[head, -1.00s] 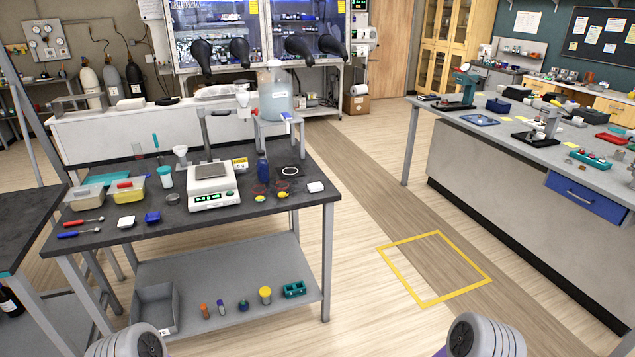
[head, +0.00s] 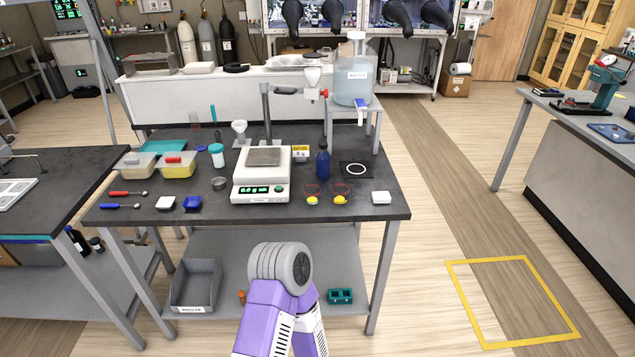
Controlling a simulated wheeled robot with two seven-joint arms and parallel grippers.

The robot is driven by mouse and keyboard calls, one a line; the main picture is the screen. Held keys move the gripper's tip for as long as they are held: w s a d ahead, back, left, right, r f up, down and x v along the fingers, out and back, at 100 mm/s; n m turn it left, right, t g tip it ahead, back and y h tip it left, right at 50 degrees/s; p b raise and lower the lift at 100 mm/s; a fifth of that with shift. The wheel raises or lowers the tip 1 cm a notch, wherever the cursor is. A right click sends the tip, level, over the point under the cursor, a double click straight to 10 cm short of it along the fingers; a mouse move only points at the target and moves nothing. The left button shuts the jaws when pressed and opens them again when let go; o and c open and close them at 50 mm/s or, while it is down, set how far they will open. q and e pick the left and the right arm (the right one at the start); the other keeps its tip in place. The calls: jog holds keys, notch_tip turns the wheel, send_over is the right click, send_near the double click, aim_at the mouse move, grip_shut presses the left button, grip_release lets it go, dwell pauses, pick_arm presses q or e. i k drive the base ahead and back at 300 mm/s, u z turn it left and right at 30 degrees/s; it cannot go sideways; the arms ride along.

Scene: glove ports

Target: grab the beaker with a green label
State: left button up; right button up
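I cannot make out any beaker with a green label. On the black-topped bench (head: 385,205), a small white container with a teal lid (head: 217,156) stands behind a small clear dish (head: 219,184). A faint clear upright vessel (head: 195,131) stands near the back edge; no label can be read on it. Neither gripper is in view. Only one of my purple arms with its grey round joint shows, at the bottom centre, in front of the bench and hiding part of its lower shelf.
A balance (head: 262,186), a blue bottle (head: 323,160) and a large carboy (head: 356,80) on a stand occupy the bench. A waste bin (head: 195,290) and a teal rack (head: 341,296) sit on the lower shelf. Floor is clear to the right, around the yellow square (head: 455,275).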

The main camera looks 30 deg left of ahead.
aim_at(312, 184)
jog(key=u, duration=0.7)
jog(key=i, duration=0.8)
jog(key=u, duration=0.85)
